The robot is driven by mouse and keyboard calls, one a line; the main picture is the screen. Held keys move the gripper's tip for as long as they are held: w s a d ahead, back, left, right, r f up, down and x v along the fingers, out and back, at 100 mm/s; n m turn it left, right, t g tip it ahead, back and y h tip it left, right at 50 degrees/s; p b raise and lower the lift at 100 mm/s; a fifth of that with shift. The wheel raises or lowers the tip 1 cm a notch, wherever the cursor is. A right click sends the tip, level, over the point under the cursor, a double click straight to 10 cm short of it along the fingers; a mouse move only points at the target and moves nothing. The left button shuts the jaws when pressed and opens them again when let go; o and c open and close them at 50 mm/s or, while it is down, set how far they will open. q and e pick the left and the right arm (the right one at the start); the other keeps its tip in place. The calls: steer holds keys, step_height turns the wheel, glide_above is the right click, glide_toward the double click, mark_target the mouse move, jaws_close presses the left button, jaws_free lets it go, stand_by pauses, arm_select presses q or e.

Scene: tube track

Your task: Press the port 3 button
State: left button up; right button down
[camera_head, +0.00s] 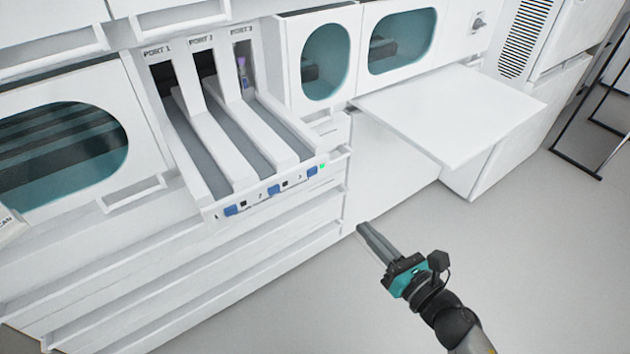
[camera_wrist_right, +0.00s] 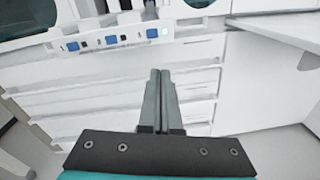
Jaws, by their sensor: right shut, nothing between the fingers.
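The port 3 button is the blue square (camera_head: 312,171) at the right end of the front panel, beside the number 3 and a lit green light (camera_head: 322,166). It also shows in the right wrist view (camera_wrist_right: 152,33). Blue buttons for port 2 (camera_head: 274,189) and port 1 (camera_head: 231,210) sit to its left. A tube with a purple part (camera_head: 242,72) stands in the port 3 opening at the back of its lane. My right gripper (camera_head: 364,229) is shut and empty, in front of, below and to the right of the panel, apart from it. My left gripper is out of view.
A white shelf (camera_head: 455,110) juts out to the right of the track, above floor level. White cabinets with teal windows (camera_head: 402,38) line the back. White drawer fronts (camera_head: 250,265) lie below the panel. The grey floor (camera_head: 530,250) at right is open.

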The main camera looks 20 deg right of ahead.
mark_target(313, 173)
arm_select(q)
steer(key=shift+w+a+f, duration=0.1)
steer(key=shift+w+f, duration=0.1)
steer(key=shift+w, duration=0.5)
arm_select(e)
steer(key=n, duration=0.1)
steer(key=r+n, duration=0.1)
steer(key=r+n+y, duration=0.1)
steer(key=shift+w+a, duration=0.4)
steer(key=x, duration=1.2)
steer(key=shift+w+a+r, duration=0.1)
steer(key=shift+w+r, duration=0.15)
steer(key=shift+w, duration=0.1)
steer(key=shift+w+a, duration=0.25)
steer(key=shift+w, duration=0.3)
arm_select(q)
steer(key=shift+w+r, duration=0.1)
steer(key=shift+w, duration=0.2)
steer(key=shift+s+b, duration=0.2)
steer(key=shift+b, duration=0.1)
arm_select(e)
steer(key=shift+w, duration=0.1)
